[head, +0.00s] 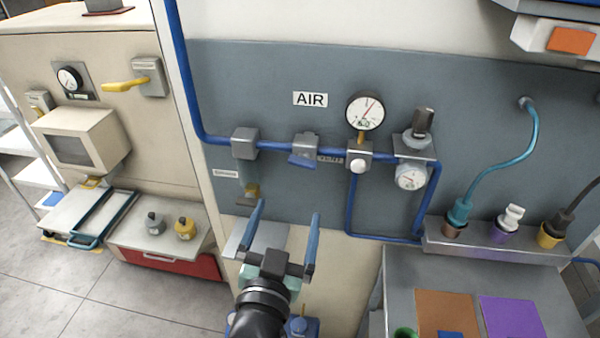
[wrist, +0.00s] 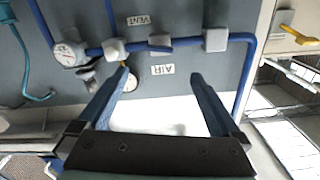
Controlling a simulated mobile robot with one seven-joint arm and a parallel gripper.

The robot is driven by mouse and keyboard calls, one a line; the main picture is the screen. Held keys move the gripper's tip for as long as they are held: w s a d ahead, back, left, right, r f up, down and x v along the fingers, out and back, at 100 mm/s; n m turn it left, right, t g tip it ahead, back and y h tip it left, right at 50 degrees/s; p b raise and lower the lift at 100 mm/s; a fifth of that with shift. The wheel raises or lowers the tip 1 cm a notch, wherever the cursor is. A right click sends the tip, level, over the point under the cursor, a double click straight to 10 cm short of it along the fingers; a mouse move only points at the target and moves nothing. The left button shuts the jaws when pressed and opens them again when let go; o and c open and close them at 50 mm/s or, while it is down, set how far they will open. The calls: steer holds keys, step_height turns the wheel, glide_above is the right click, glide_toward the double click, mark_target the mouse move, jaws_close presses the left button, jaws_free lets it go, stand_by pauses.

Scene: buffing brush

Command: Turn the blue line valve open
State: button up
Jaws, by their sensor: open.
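The blue line valve (head: 305,142) is a grey body on the horizontal blue pipe below the AIR sign, with a short blue handle (head: 302,161) on its front, lying roughly along the pipe. In the wrist view, which is upside down, the valve (wrist: 160,42) shows beyond the fingertips, between them from side to side. My gripper (head: 289,207) is open and empty, with its two blue fingers spread. In the head view it is below the valve and apart from it. The fingers also show in the wrist view (wrist: 160,74).
A filter unit (head: 245,155) is left of the valve. A grey block (head: 359,161) under a pressure gauge (head: 365,110) is to the right, then a regulator (head: 415,148). Hose sockets on a ledge (head: 495,245) and a bench stand at lower right.

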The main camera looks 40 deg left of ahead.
mark_target(301, 166)
steer(key=p+x, duration=0.3)
steer(key=x, duration=0.9)
steer(key=shift+w+a, duration=0.25)
steer(key=shift+w, duration=0.05)
steer(key=c, duration=1.3)
steer(key=shift+n, duration=1.3)
steer(key=o, duration=1.3)
